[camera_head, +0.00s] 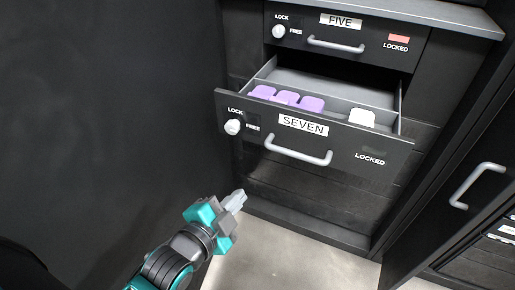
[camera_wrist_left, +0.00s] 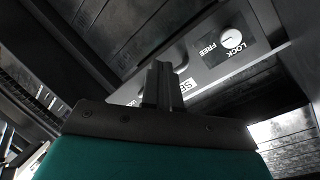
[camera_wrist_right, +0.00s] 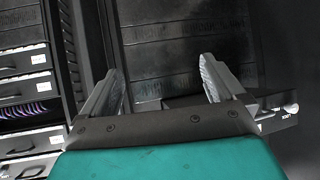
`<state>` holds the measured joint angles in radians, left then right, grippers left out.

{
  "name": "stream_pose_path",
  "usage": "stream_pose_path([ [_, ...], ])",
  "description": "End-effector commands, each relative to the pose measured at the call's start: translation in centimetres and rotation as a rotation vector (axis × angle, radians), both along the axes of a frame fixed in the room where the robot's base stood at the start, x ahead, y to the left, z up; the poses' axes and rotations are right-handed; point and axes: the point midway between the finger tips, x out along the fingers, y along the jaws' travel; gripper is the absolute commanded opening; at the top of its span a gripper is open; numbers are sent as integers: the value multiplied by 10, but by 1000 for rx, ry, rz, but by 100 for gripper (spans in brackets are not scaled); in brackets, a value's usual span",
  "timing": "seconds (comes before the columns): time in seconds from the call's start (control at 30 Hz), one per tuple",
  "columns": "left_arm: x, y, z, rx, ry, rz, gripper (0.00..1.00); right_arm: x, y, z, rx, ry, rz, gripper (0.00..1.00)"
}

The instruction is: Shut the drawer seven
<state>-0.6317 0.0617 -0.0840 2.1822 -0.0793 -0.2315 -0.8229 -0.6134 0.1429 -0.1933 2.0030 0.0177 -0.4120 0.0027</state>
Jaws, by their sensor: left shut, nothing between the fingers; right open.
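Drawer seven (camera_head: 344,144) is pulled out of its cabinet in the head view. Its black front carries a SEVEN label, a grey bar handle (camera_head: 299,153) and a white lock knob (camera_head: 233,127) at its left. Several purple items (camera_head: 287,97) and a white one (camera_head: 361,117) lie inside. My left gripper (camera_head: 238,199) is shut and empty, below and left of the drawer front, apart from it. In the left wrist view the knob (camera_wrist_left: 231,38) and part of the label show past the fingers (camera_wrist_left: 163,84). My right gripper (camera_wrist_right: 162,82) is open and empty in the right wrist view.
Drawer five (camera_head: 345,37) above is shut, with a red LOCKED mark. A dark panel (camera_head: 110,90) stands at the left. A black door with a handle (camera_head: 478,184) stands at the right. Bare floor (camera_head: 290,258) lies below the drawer.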

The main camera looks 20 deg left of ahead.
Motion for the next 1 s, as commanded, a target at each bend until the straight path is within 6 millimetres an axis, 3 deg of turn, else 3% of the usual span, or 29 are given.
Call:
stream_pose_path([
  [0.03, 3, 4, 0, 110, -60, -9, 0, 3, 2, -15, 5, -4, 3, 96],
  [0.1, 6, 10, 14, 265, -131, -15, 0, 5, 5, -20, 9, -8, 8, 96],
  [0.33, 7, 22, 44, 598, -257, -5, 0, 11, 12, -26, 17, -17, 26, 96],
  [0.57, 15, 24, 52, 655, -277, 0, 0, 12, 11, -23, 15, -21, 29, 96],
  [1.0, 81, 23, 51, 651, -277, -1, 0, 10, 11, -33, 17, -16, 26, 96],
])
